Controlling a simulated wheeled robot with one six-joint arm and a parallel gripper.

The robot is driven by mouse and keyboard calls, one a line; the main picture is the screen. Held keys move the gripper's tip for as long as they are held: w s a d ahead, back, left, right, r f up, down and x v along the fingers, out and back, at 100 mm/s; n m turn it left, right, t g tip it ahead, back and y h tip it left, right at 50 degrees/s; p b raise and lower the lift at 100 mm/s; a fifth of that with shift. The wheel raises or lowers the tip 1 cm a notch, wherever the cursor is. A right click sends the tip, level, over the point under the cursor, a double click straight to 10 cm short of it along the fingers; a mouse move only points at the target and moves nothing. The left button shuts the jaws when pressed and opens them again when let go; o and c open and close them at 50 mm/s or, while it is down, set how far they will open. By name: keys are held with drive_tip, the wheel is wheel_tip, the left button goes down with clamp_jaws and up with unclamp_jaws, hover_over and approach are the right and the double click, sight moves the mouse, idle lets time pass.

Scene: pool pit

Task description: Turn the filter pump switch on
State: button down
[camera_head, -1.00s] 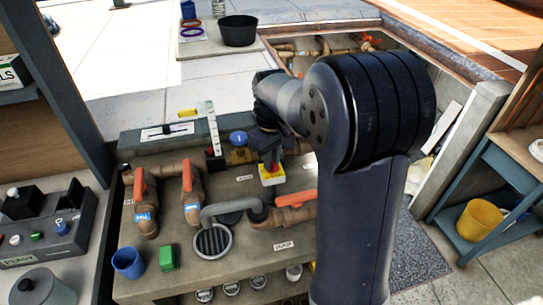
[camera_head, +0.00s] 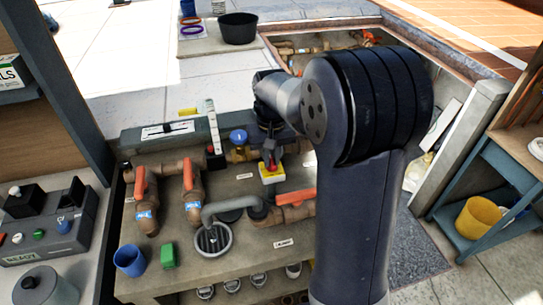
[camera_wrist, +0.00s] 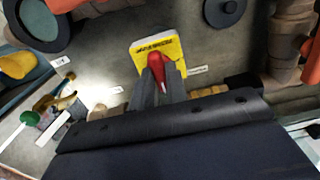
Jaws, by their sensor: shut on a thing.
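The filter pump switch is a red knob on a yellow plate (camera_head: 271,178), standing on the pipe bench. In the wrist view the yellow plate (camera_wrist: 170,47) carries black lettering, and the red knob (camera_wrist: 155,64) sits between my two dark fingers. My gripper (camera_wrist: 158,78) is shut on the red knob, with a finger on either side of it. In the head view my gripper (camera_head: 271,148) reaches down over the switch from behind, and part of the knob is hidden. The small lettering is too blurred to read.
Orange-handled valves (camera_head: 190,178) and brown pipes stand left of the switch, and another orange handle (camera_head: 296,196) lies just right of it. A grey hose (camera_head: 226,207), a blue cup (camera_head: 129,260) and a green block (camera_head: 168,255) are nearer the front edge.

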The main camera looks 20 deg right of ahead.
sight(272, 161)
drive_tip(key=c, duration=1.4)
unclamp_jaws()
drive_tip(key=shift+r, duration=0.1)
wheel_tip(272, 161, up, 11)
drive_tip(key=shift+b, duration=0.45)
drive_tip(key=shift+f, duration=0.2)
wheel_tip(272, 161, down, 11)
drive_tip(key=shift+r+p, duration=0.1)
drive_tip(key=shift+p, duration=0.35)
